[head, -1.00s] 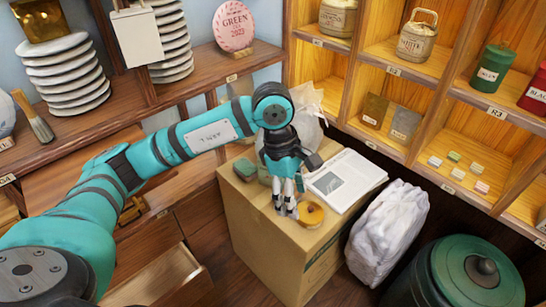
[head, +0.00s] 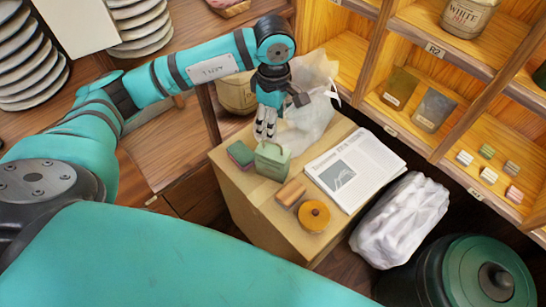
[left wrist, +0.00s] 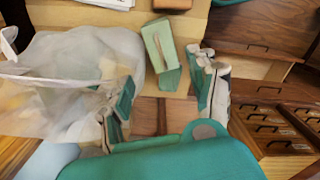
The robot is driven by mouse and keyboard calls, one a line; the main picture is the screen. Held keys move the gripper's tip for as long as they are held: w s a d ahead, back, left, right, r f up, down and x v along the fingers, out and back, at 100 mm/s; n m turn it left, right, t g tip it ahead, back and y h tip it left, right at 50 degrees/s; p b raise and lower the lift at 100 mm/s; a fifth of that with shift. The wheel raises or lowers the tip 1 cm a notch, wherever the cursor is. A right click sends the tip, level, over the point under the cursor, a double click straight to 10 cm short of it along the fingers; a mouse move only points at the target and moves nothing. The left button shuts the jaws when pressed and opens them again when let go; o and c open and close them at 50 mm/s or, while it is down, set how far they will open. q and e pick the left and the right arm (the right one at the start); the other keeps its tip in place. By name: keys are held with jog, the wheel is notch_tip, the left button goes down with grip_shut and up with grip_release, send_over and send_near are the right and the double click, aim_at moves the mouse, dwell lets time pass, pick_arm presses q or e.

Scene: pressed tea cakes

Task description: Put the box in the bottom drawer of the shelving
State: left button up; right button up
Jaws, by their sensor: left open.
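A small pale green box (head: 272,161) stands upright on top of a large cardboard carton (head: 238,205). In the left wrist view the green box (left wrist: 161,48) lies ahead of the fingers, toward the right finger. My left gripper (head: 265,123) is open and empty, just above and behind the box in the head view. In the left wrist view its fingers (left wrist: 165,95) are spread wide. The shelving's wooden drawer fronts (left wrist: 275,130) show at the right of the left wrist view; I cannot tell which is the bottom one. My right gripper is not in view.
A translucent plastic bag (head: 312,105) stands close by the gripper. A wrapped white bundle (head: 400,222) and green bin (head: 488,275) stand right.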

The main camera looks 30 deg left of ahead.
pick_arm(q)
send_over(273, 151)
notch_tip(273, 151, down, 7)
jog(key=shift+w+r+p, duration=0.1)
jog(key=shift+p, duration=0.35)
jog(key=shift+f+p, duration=0.3)
jog(key=shift+f, duration=0.35)
notch_tip(273, 151, down, 4)
jog(key=shift+f+p, duration=0.1)
jog(key=shift+p, duration=0.3)
jog(key=shift+c, duration=0.3)
grip_shut()
